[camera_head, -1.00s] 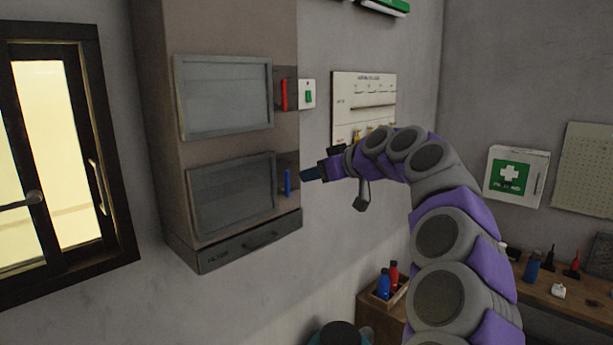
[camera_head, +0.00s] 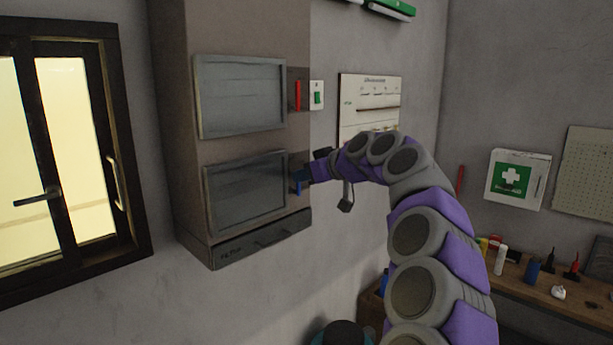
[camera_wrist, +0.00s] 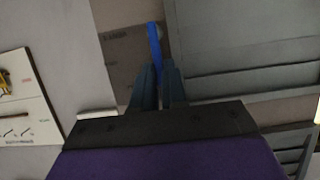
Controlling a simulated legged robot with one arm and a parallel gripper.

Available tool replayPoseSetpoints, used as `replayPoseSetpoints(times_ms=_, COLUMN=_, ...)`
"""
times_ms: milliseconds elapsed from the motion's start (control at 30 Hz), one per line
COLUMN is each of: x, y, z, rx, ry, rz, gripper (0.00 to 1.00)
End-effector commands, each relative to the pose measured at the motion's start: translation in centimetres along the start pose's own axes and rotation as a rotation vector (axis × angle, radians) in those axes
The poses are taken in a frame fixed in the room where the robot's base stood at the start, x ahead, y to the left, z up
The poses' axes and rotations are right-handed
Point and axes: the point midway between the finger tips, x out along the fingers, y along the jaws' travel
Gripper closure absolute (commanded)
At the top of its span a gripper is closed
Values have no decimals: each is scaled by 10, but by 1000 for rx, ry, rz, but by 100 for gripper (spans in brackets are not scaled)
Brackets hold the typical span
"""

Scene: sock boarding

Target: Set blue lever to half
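The blue lever (camera_head: 298,188) is on the right side of the lower unit of the wall cabinet, in a dark slot plate. My gripper (camera_head: 304,177) is at the lever and covers part of it in the head view. In the wrist view, the blue lever (camera_wrist: 155,44) stands up between the two dark fingertips of my gripper (camera_wrist: 159,68). The fingers are close together around its lower visible part. Whether they press on it cannot be seen. The lever's exact setting is partly hidden.
A red lever (camera_head: 297,95) sits above, beside the upper window panel (camera_head: 240,97). A drawer front (camera_head: 262,240) is below. A window (camera_head: 65,160) is at the left.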

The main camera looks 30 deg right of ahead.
Motion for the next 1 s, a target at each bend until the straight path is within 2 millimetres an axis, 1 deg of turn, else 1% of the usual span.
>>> replayPoseSetpoints(times_ms=33, x=2, y=-2, z=0, rx=0, ry=-1, rz=-8, gripper=100)
replayPoseSetpoints(times_ms=367, x=3, y=2, z=2, rx=9, ry=-4, rz=-14, gripper=100)
replayPoseSetpoints(times_ms=533, x=3, y=6, z=2, rx=49, ry=-7, rz=-30, gripper=100)
replayPoseSetpoints(times_ms=767, x=2, y=16, z=1, rx=178, ry=-7, rz=-78, gripper=100)
replayPoseSetpoints(times_ms=1000, x=3, y=26, z=5, rx=346, ry=-9, rz=-148, gripper=100)
